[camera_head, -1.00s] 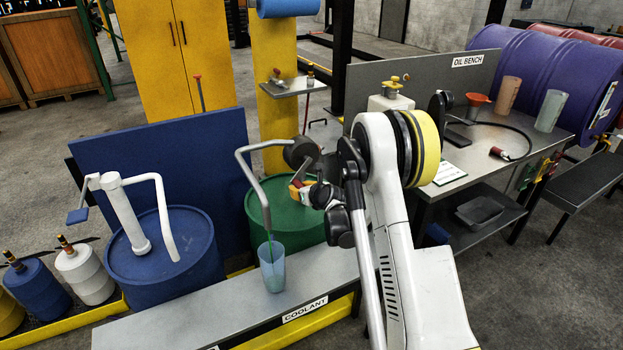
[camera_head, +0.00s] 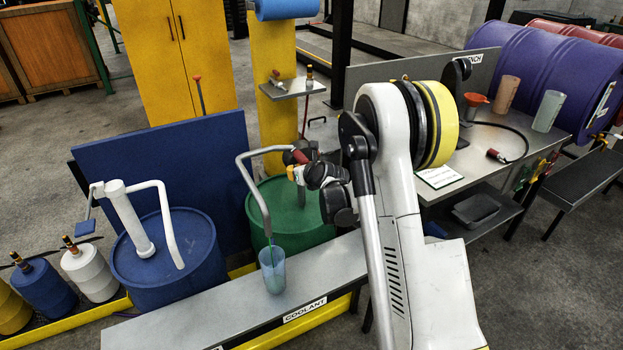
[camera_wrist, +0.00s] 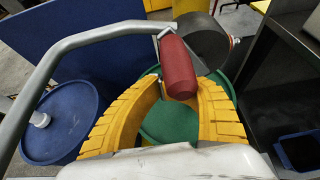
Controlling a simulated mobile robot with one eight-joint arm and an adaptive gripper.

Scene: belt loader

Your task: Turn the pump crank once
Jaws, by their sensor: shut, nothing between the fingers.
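The coolant pump stands on the green drum (camera_head: 318,228), with its grey spout pipe (camera_head: 250,180) bent over a clear blue cup (camera_head: 272,270). A thin green stream runs from the spout into the cup, which has greenish liquid in it. The crank's red handle (camera_wrist: 177,68) shows in the wrist view, in front of the dark round pump head (camera_wrist: 203,40). My gripper (camera_head: 293,172) is at the crank. In the wrist view its yellow fingers (camera_wrist: 172,95) curve in at the red handle, which covers their tips. My gripper is shut without holding the handle.
A blue drum (camera_head: 150,265) with a white pump stands at the left. The cup is on a grey shelf (camera_head: 200,318) marked COOLANT. The oil bench (camera_head: 500,150) is at the right, behind my arm. A blue panel (camera_head: 200,150) rises behind the drums.

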